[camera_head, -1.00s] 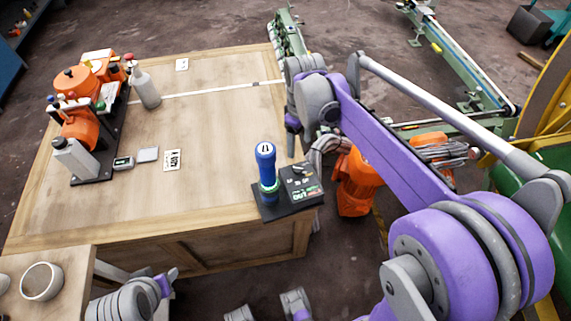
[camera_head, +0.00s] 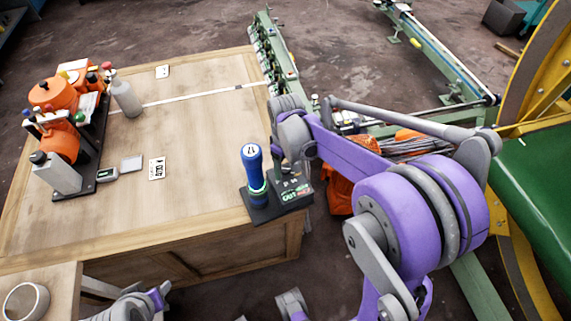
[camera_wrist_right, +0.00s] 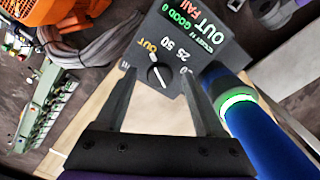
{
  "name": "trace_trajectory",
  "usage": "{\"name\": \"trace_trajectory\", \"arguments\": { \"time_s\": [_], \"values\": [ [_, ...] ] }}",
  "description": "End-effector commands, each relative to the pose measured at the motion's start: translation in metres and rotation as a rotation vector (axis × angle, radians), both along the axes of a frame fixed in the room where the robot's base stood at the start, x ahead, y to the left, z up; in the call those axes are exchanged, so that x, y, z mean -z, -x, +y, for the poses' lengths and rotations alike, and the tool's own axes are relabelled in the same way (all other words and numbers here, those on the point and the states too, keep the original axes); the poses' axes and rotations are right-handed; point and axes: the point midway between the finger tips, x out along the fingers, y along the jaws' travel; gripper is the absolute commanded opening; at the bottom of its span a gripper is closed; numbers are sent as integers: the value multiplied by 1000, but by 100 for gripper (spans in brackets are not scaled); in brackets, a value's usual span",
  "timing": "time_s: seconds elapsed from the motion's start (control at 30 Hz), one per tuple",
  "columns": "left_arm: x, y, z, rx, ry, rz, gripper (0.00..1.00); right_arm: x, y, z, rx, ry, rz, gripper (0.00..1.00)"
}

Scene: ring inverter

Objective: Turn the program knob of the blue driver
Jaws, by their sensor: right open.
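The blue driver (camera_head: 254,170) stands upright on a dark base at the table's near right corner, a green ring round its lower part. Beside it is its black control box (camera_head: 291,190), with lit text. In the right wrist view the box face shows a small round program knob (camera_wrist_right: 158,75) with a pale pointer line, among yellow and white marks. The driver (camera_wrist_right: 262,125) is to the right there. My right gripper (camera_wrist_right: 160,80) is open, its fingertips on either side of the knob, apparently close to the box face. I cannot tell whether they touch.
The wooden table (camera_head: 190,140) has a clear middle. Orange tools and bottles stand on a dark tray (camera_head: 85,185) at its left. A white card (camera_head: 157,168) lies between. Orange equipment (camera_head: 337,190) with grey cables is just right of the corner.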

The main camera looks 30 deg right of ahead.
Motion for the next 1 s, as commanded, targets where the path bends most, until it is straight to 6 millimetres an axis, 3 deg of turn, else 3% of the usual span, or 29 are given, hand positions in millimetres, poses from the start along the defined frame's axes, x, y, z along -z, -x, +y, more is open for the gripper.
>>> {"name": "trace_trajectory", "arguments": {
  "time_s": [0.07, 0.4, 0.47, 0.77, 1.0],
  "values": [
    [0, 0, 0, 0, 0, 0, 50, 0, 0, 0, 0, 0, 0, 69],
    [0, 0, 0, 0, 0, 0, 50, 0, 0, 0, 0, 0, 0, 8],
    [0, 0, 0, 0, 0, 0, 50, 0, 0, 0, 0, 0, 0, 0],
    [0, 0, 0, 0, 0, 0, 50, 0, 0, 0, 22, 0, 0, 0],
    [1, 0, 0, 0, 0, 0, 50, 0, 0, 0, 137, 0, 0, 0]
  ]
}}
